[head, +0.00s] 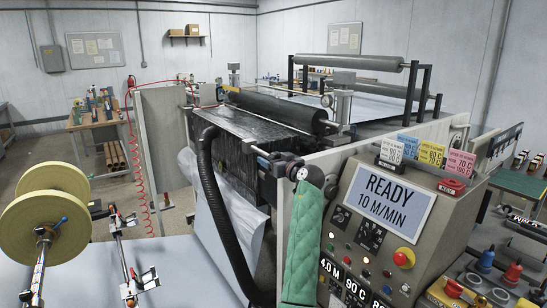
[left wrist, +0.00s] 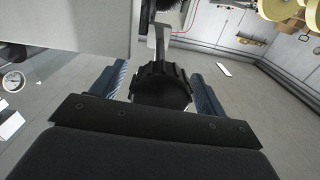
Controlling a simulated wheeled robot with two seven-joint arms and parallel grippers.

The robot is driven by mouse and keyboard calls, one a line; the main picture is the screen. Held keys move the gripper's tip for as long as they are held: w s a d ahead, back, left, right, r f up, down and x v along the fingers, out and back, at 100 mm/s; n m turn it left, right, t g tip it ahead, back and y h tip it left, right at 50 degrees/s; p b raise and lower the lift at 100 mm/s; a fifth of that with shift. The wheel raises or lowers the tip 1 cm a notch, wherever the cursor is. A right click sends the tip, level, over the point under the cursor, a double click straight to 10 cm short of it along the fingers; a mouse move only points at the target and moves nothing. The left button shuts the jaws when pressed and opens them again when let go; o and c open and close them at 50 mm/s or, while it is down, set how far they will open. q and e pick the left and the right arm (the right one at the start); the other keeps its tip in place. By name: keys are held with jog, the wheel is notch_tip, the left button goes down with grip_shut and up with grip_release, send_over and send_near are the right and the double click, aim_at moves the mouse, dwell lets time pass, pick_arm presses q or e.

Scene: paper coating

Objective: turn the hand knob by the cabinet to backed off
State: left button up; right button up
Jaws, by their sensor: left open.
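In the left wrist view a black ribbed hand knob (left wrist: 160,86) sits between my two blue finger pads, below a grey bracket. The fingers stand apart, one on each side of it, and I cannot tell whether they touch it. In the head view my left gripper (head: 264,159) is open, left of the control cabinet (head: 343,205), at the end of my green-sleeved arm. The knob cannot be made out clearly there, and its setting is not readable. My right gripper is not in view.
A black hose (head: 214,205) hangs close left of my left gripper. The dark roller (head: 275,108) and coating machine lie behind it. The cabinet screen (head: 388,200) reads READY 10 M/MIN. Yellow rolls (head: 50,185) stand at the left. A pale panel (left wrist: 65,28) is near in the wrist view.

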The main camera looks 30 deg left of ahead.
pick_arm(q)
jog(key=shift+a, duration=0.15)
jog(key=c, duration=0.9)
jog(key=shift+c, duration=0.4)
